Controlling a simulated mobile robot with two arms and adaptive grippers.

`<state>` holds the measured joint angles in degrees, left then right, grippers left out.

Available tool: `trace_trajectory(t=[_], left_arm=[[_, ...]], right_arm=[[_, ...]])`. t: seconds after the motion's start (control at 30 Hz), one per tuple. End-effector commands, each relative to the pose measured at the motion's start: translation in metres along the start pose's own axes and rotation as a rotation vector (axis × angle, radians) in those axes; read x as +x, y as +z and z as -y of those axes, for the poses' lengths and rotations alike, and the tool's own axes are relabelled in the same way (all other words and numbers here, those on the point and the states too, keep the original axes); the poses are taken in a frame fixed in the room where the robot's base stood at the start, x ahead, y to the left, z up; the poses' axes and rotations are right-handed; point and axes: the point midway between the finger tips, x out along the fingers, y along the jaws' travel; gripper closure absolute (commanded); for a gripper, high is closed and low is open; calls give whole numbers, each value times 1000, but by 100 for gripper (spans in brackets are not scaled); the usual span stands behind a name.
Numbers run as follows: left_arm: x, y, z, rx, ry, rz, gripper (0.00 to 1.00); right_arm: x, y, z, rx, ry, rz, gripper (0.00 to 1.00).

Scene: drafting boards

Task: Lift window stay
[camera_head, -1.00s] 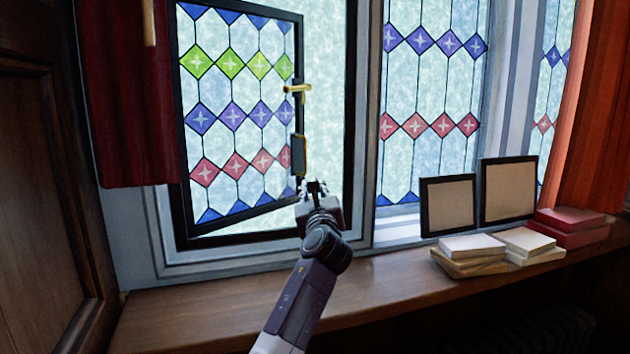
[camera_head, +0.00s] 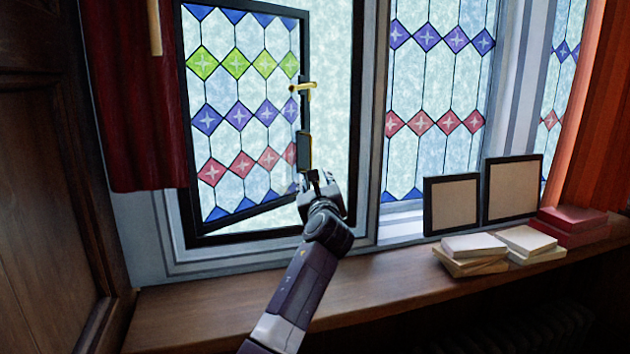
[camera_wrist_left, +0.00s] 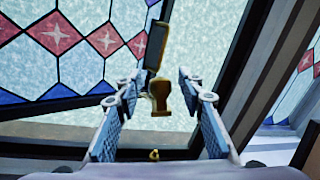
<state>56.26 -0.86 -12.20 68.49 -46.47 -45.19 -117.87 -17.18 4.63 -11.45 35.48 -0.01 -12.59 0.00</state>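The window stay shows in the left wrist view as a short brass piece (camera_wrist_left: 161,95) hanging below a dark bar with brass edges (camera_wrist_left: 156,46) at the free edge of the open casement. My left gripper (camera_head: 315,180) is at the lower free corner of the casement in the head view, just below the dark bar (camera_head: 304,150). In the left wrist view the left gripper (camera_wrist_left: 160,112) is open, with one finger on each side of the brass piece and gaps on both sides. In the head view the gripper mostly hides the brass piece. My right gripper is not in view.
The leaded casement (camera_head: 240,120) stands ajar, with a brass handle (camera_head: 303,87) above the bar. A small brass pin (camera_wrist_left: 155,155) is on the lower frame. Picture frames (camera_head: 452,205) and stacked books (camera_head: 473,247) stand on the right of the wooden sill (camera_head: 210,305).

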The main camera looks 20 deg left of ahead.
Motion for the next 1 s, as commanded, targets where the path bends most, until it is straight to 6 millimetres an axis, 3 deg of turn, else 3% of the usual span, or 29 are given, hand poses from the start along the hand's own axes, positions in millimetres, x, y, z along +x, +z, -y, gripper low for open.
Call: trace_trajectory(t=[0.37, 1.0], left_arm=[[-8, 0, 0, 0, -1, 1, 64], [-105, 0, 0, 0, -1, 1, 64]], right_arm=[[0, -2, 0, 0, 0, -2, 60], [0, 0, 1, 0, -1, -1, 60]])
